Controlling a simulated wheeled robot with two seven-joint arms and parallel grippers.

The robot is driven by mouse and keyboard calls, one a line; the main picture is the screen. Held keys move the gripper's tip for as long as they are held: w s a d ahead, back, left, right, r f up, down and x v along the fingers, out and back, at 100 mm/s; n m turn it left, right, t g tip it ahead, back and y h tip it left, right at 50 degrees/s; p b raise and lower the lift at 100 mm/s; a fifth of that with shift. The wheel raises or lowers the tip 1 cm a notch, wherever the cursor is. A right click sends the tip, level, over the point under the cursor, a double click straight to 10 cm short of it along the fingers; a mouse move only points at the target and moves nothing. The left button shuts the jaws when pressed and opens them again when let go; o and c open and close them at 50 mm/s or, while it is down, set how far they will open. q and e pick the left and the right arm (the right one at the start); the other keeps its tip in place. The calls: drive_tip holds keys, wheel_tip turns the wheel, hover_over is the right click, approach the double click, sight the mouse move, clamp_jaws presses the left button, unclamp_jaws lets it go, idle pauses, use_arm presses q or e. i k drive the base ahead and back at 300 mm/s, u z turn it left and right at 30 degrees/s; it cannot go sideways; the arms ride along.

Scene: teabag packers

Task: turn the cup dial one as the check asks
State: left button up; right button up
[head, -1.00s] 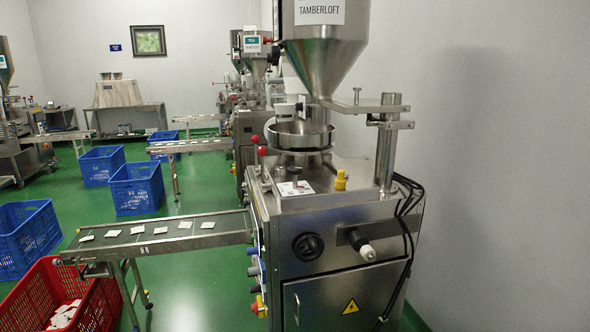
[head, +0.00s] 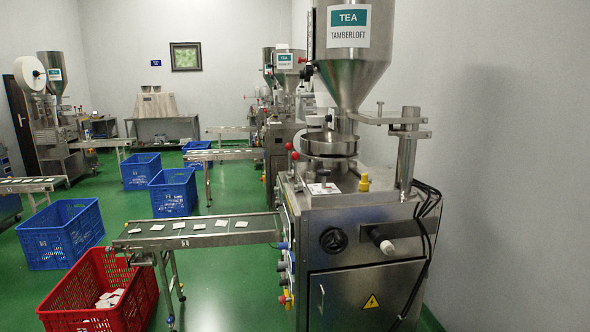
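The near packing machine (head: 365,270) stands right of centre, with a steel hopper (head: 352,72) labelled TEA TAMBERLOFT above it. A round steel pan (head: 329,143) sits under the hopper. A round black dial (head: 334,240) is on the machine's front face; its markings are too small to read. I cannot tell whether it is the cup dial. A dark knob on a post and a white card (head: 323,188) are on the machine's top, beside a yellow part (head: 364,183). Neither of my grippers is in view.
A conveyor (head: 200,233) carrying several white teabags runs left from the machine to a red crate (head: 85,312) holding teabags. Several blue crates (head: 62,232) stand on the green floor. More machines stand behind. A wall closes the right side; floor in front of the conveyor is clear.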

sight(323, 172)
drive_tip(key=u, duration=0.75)
drive_tip(key=i, duration=1.75)
drive_tip(key=z, duration=0.75)
drive_tip(key=i, duration=1.1)
drive_tip(key=z, duration=1)
